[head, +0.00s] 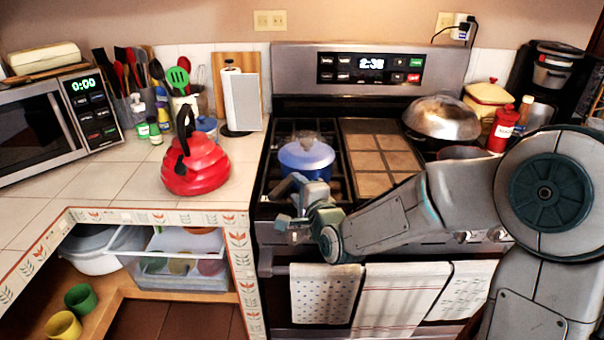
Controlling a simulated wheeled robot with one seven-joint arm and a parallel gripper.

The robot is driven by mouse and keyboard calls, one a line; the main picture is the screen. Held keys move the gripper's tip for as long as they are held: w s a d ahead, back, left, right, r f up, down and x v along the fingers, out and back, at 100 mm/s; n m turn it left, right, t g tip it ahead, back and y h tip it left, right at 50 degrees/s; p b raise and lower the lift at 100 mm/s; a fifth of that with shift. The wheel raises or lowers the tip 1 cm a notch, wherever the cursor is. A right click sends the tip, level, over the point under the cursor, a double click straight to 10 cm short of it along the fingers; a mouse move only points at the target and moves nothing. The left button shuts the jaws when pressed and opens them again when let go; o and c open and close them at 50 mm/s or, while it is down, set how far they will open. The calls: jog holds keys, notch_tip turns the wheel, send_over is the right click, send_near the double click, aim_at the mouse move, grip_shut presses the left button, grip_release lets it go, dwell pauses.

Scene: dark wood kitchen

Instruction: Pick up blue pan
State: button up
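The blue pan (307,160) sits on the left side of the stovetop, over the burner grate. It looks like a round blue pot with a pale, domed top, perhaps a lid. My gripper (281,207) is in front of the pan and lower in the picture, near the stove's front edge. Its two fingers are spread, with a gap between them and nothing seen in it. My gripper and wrist overlap the pan's lower front edge in the picture. I cannot tell whether they touch it.
A red kettle (196,165) stands on the tiled counter left of the stove. A large metal lidded pan (441,118) is at the stove's back right. A brown griddle (379,162) lies mid-stove. Towels (325,293) hang on the oven handle.

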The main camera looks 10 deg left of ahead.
aim_at(292, 182)
jog(key=x, duration=0.4)
jog(key=shift+a, duration=0.1)
grip_shut()
jog(key=shift+r, duration=0.15)
jog(key=shift+r, duration=0.1)
